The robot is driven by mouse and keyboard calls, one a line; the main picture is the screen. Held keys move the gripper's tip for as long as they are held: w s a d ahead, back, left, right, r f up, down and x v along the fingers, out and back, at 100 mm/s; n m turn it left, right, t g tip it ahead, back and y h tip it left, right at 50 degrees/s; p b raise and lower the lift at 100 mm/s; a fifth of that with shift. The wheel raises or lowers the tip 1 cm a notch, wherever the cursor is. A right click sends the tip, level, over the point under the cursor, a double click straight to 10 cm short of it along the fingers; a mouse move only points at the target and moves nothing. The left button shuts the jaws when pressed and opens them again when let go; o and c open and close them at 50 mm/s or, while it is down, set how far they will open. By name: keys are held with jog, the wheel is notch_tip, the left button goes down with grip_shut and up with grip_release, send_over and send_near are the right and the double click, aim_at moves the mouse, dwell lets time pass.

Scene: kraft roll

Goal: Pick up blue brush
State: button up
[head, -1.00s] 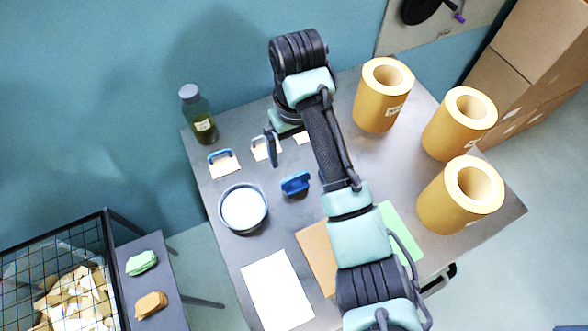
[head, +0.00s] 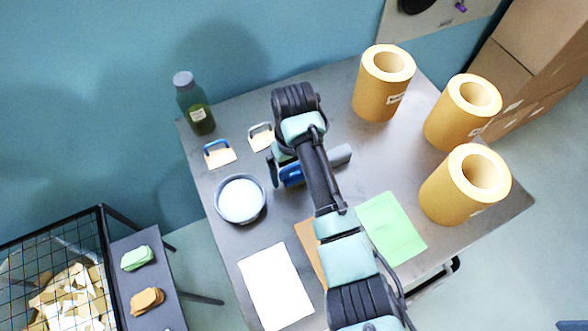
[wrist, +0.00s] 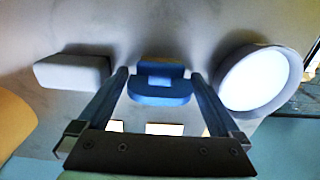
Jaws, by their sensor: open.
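The blue brush (head: 291,175) stands on the grey table and is partly hidden by my arm in the head view. In the wrist view the blue brush (wrist: 160,88) is centred between my fingers, with a raised block behind a rounded front part. My gripper (wrist: 160,75) is open, one finger on each side of the brush, with gaps between. Whether the fingertips are down at the brush's height is hard to tell. In the head view my gripper is mostly hidden by my arm.
A white-filled round bowl (head: 240,200) stands close left of the brush, and a grey block (head: 341,155) to its right. Holders with pale cards (head: 219,155), a bottle (head: 195,105) and large kraft rolls (head: 384,85) stand farther off. White paper (head: 275,287) and a green sheet (head: 392,227) lie in front.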

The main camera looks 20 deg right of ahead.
jog(key=shift+f, duration=0.5)
jog(key=shift+c, duration=0.2)
jog(key=c, duration=1.3)
notch_tip(320, 180, up, 9)
jog(key=shift+f+b, duration=0.1)
jog(key=shift+b, duration=0.25)
jog(key=shift+r+p, duration=0.65)
jog(key=shift+r, duration=0.05)
jog(key=o, duration=0.7)
jog(key=c, duration=0.5)
